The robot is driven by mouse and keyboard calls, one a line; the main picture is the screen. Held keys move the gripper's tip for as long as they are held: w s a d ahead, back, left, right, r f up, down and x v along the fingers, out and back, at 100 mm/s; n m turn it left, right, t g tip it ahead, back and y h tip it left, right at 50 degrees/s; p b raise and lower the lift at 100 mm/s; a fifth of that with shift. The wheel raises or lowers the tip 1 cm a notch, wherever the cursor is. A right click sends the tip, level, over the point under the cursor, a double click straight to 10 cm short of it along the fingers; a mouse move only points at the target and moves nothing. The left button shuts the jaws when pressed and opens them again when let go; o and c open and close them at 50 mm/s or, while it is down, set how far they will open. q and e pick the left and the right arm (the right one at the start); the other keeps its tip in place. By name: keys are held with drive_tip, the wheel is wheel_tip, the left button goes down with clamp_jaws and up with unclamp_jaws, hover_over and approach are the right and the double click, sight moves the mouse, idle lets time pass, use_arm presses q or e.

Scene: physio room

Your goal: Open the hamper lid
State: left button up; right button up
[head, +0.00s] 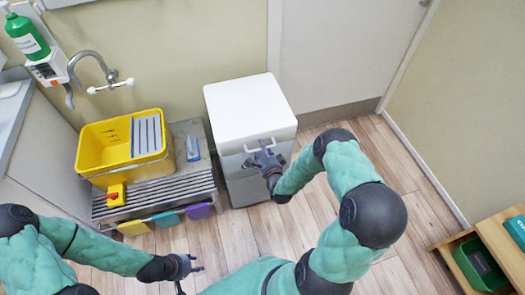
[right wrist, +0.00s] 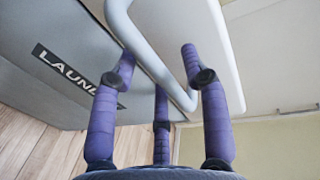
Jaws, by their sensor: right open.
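The hamper (head: 240,185) is a grey bin with a white lid (head: 248,100), which lies shut on top. A pale bar handle (head: 260,146) sticks out from the lid's front edge. My right gripper (head: 262,153) is open at this handle. In the right wrist view the handle (right wrist: 155,62) passes between the spread purple fingers (right wrist: 158,60); I cannot tell whether they touch it. A dark label reading "LAUN…" (right wrist: 65,72) shows on the hamper front, partly hidden by a finger. My left gripper (head: 196,270) is low at the front, empty, with its fingers apart.
A slatted bench (head: 150,200) left of the hamper holds a yellow bucket (head: 95,150) and a blue-and-white item (head: 192,148). A door (head: 340,50) and wall stand close behind. A wooden shelf (head: 500,245) is at the lower right. Floor is free right of the hamper.

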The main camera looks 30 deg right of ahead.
clamp_jaws()
